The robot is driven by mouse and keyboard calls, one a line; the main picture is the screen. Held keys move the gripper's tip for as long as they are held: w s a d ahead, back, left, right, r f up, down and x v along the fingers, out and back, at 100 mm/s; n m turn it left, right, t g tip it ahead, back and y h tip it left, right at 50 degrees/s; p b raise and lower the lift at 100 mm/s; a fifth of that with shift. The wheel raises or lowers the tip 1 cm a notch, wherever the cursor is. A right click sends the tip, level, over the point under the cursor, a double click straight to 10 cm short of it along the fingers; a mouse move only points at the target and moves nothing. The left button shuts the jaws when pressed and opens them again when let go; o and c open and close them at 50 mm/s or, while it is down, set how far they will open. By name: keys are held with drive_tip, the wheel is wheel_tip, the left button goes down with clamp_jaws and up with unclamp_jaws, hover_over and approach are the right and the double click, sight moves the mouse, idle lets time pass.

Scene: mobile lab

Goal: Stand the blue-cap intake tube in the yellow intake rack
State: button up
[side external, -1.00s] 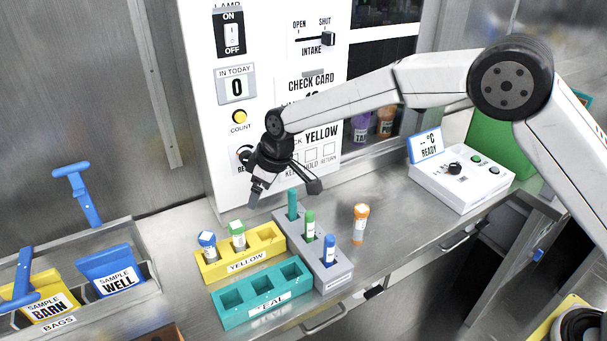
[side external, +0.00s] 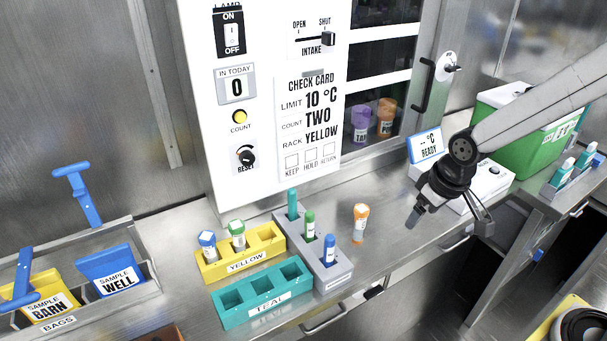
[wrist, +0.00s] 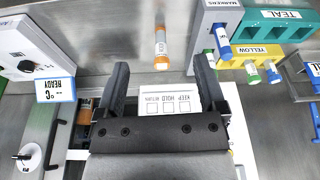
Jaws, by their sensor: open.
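The yellow intake rack (side external: 262,258) stands on the counter at lower left of centre in the side view, and it also shows at the right of the wrist view (wrist: 235,62). The blue-cap tube (side external: 208,248) stands in its leftmost slot, with cap and upper body showing above the rim. A green-cap tube (side external: 237,238) stands in the slot beside it. My gripper (side external: 416,218) is open and empty, above the counter well to the right of the rack. Its two fingers (wrist: 160,80) show apart in the wrist view.
An orange-cap tube (side external: 360,222) stands on the bare counter between the rack and my gripper. A grey marker holder (side external: 335,275) and empty teal rack (side external: 238,315) are near the yellow rack. A white READY device (side external: 412,172) sits behind my gripper. The card (side external: 309,125) reads RACK YELLOW.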

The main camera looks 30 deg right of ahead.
drive_tip(key=shift+m, duration=0.5)
drive_tip(key=s, duration=0.1)
drive_tip(key=s+d, duration=0.1)
drive_tip(key=s, duration=0.1)
drive_tip(key=s+d+f, duration=0.1)
drive_tip(key=s, duration=0.1)
drive_tip(key=shift+s, duration=0.15)
